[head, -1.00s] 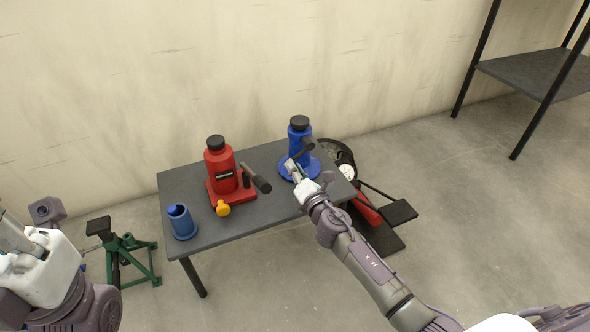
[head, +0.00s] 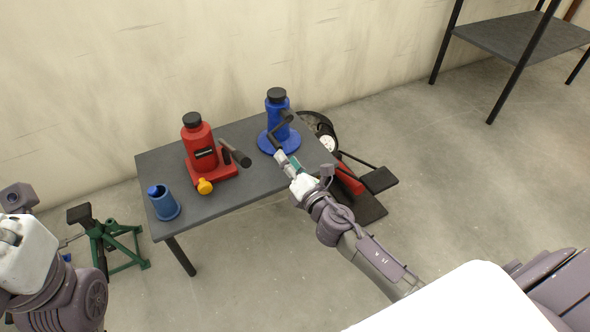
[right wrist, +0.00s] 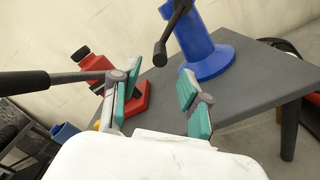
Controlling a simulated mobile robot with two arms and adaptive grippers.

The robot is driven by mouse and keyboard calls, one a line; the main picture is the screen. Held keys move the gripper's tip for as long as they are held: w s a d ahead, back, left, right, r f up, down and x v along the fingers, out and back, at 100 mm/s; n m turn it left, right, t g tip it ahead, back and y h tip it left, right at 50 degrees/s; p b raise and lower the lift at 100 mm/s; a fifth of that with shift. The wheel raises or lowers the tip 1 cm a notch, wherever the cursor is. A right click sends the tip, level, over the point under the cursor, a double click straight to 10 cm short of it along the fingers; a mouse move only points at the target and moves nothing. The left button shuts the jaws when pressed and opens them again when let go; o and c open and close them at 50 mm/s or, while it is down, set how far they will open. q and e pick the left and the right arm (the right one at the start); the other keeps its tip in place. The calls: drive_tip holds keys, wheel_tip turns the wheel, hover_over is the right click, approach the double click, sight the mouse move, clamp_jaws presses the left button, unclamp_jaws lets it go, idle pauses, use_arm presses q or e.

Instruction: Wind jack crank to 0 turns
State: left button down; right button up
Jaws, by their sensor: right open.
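The blue jack (head: 277,122) stands on the right part of the dark table. Its black crank (head: 280,129) hangs at its front; it also shows in the right wrist view (right wrist: 175,34). My right gripper (head: 289,161) is open and empty, just in front of the blue jack's base. In the right wrist view its teal-padded fingers (right wrist: 161,97) are spread, and the crank's end is beyond them, apart from both. My left gripper's white housing (head: 28,252) is at the left edge; its fingers cannot be made out.
A red jack (head: 200,146) with a dark handle (head: 237,155), a yellow part (head: 204,187) and a blue cup (head: 163,203) stand on the table (head: 232,200). A green stand (head: 118,243) is on the floor left. A red-and-black floor item (head: 348,180) and tire lie right.

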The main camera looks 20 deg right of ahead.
drive_tip(key=s, duration=0.4)
drive_tip(key=shift+d, duration=0.15)
